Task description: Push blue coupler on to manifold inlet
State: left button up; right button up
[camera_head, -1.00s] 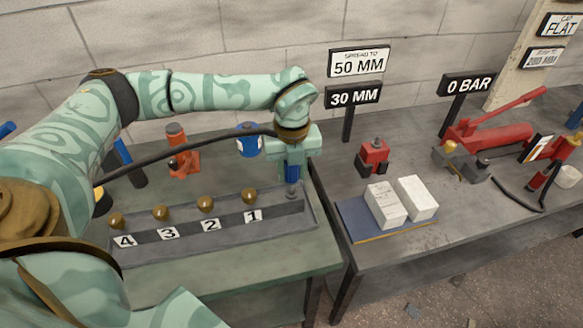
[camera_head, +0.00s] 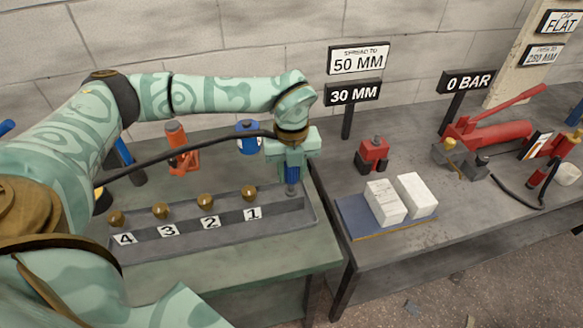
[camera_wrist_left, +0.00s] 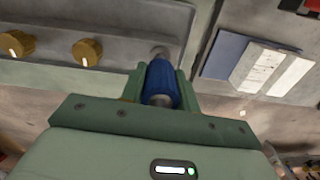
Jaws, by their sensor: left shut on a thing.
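My left gripper (camera_head: 291,168) is shut on the blue coupler (camera_head: 291,172), above the right end of the manifold. In the left wrist view the blue coupler (camera_wrist_left: 161,84) sits between the fingers of the gripper (camera_wrist_left: 160,85). The manifold (camera_head: 190,250) is a long grey tray-like block with brass knobs and plates numbered 4 to 1. Its inlet, a grey metal stub (camera_head: 292,188), is right below the coupler; it also shows in the left wrist view (camera_wrist_left: 160,51). The coupler's lower end is at the stub; I cannot tell how far it is on. My right gripper is not in view.
A black hose (camera_head: 190,146) runs behind the manifold to my left gripper. An orange tool (camera_head: 181,150) and a blue part (camera_head: 249,137) stand behind. On the right bench are white blocks (camera_head: 385,203), a red spreader (camera_head: 373,155) and a red pump (camera_head: 495,134).

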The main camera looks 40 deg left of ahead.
pick_arm(q)
jog(key=shift+f+b, duration=0.4)
jog(key=shift+f, duration=1)
jog(key=o, duration=1.2)
jog(key=shift+c, duration=0.2)
jog(key=shift+r, duration=0.15)
notch_tip(320, 180, up, 16)
jog(key=p, duration=0.4)
